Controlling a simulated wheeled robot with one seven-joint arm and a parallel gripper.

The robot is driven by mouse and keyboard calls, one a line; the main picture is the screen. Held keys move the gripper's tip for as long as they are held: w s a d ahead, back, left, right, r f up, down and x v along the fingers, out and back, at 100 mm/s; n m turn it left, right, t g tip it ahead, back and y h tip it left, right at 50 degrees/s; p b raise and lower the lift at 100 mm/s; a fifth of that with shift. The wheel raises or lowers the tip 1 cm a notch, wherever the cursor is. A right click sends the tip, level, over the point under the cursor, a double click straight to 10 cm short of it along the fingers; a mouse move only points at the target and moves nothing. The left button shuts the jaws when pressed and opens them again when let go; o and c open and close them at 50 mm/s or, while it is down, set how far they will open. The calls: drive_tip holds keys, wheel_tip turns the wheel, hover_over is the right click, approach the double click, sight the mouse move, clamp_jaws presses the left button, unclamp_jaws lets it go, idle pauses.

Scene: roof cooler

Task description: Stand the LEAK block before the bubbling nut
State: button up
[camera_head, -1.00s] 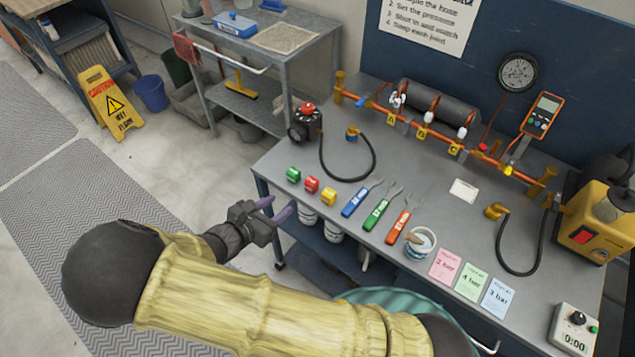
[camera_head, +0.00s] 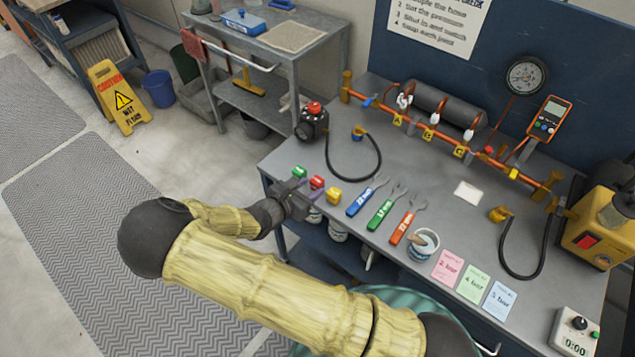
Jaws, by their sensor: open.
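Green (camera_head: 299,172), red (camera_head: 317,182) and yellow (camera_head: 333,195) blocks stand in a row at the bench's left front edge. Their lettering is too small to read, so I cannot tell which is LEAK. My gripper (camera_head: 306,194) is open, close to the red block; I cannot tell whether it touches or surrounds it. An orange pipe (camera_head: 377,107) runs along the back of the bench with fittings tagged A (camera_head: 398,120), B (camera_head: 429,134) and C (camera_head: 460,151). A whitish cluster (camera_head: 404,101) shows above A; bubbles cannot be made out clearly.
Blue, green and orange spanners (camera_head: 385,207) lie right of the blocks. A brush pot (camera_head: 422,245) and coloured cards (camera_head: 473,279) sit at the front. A black hose (camera_head: 378,160) loops behind the blocks. Bench surface (camera_head: 425,175) between spanners and pipe is mostly clear.

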sight(315, 182)
drive_tip(key=shift+w+d+f, duration=0.15)
drive_tip(key=shift+w+d, duration=0.1)
drive_tip(key=shift+w, duration=0.1)
drive_tip(key=x, duration=0.3)
drive_tip(key=p+x, duration=0.1)
drive_tip(key=x, duration=0.1)
drive_tip(key=shift+w+r, duration=0.2)
idle(0.4)
drive_tip(key=c, duration=0.8)
drive_tip(key=shift+r, duration=0.1)
drive_tip(key=shift+c, duration=0.2)
wheel_tip(315, 182, up, 10)
